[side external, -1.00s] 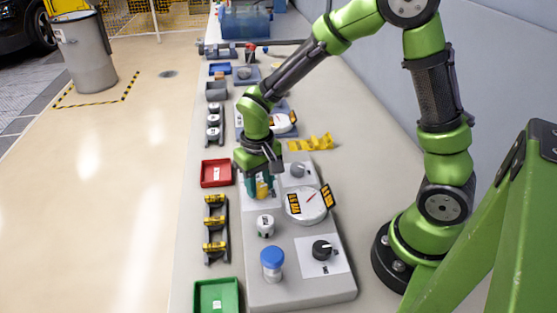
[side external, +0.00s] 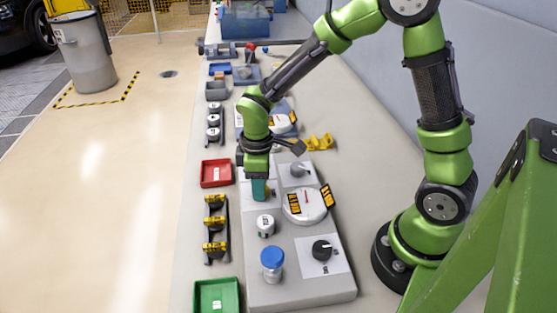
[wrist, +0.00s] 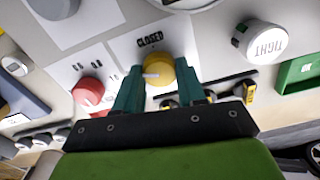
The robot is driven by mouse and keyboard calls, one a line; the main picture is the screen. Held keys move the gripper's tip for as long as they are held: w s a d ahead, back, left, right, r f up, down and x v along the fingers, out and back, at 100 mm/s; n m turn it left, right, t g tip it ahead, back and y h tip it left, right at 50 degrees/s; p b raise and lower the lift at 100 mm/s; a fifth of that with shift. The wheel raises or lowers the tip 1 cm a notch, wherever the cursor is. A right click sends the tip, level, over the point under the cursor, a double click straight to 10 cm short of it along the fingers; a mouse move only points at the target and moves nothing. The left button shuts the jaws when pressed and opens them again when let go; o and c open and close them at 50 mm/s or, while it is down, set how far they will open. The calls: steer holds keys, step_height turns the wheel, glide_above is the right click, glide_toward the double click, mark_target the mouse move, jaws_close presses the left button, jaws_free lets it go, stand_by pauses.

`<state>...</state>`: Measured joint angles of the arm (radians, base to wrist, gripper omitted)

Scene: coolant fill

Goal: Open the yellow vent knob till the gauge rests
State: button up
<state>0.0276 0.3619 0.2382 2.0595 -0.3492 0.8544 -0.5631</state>
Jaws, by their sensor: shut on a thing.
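The yellow vent knob (wrist: 159,71) sits between the two teal fingers of my gripper (wrist: 152,88) in the wrist view, beside a label reading CLOSED. My gripper is shut on it. In the side view my gripper (side external: 259,192) points down at the grey panel (side external: 280,289), and its fingers hide most of the knob. The round white gauge (side external: 306,212) stands just right of my gripper on the panel. Its thin red needle points about straight up, between orange-and-black plates.
On the panel are a white cap (side external: 265,226) marked TIGHT in the wrist view, a blue-capped bottle (side external: 272,262) and a black knob (side external: 321,250). A red knob (wrist: 88,91) is beside my fingers. Red (side external: 216,173) and green (side external: 216,296) trays lie left of the panel.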

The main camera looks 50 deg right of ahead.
steer(key=shift+r+n, duration=0.1)
steer(key=shift+n, duration=0.9)
steer(key=o, duration=1.1)
steer(key=shift+c, duration=0.2)
step_height(320, 180, up, 17)
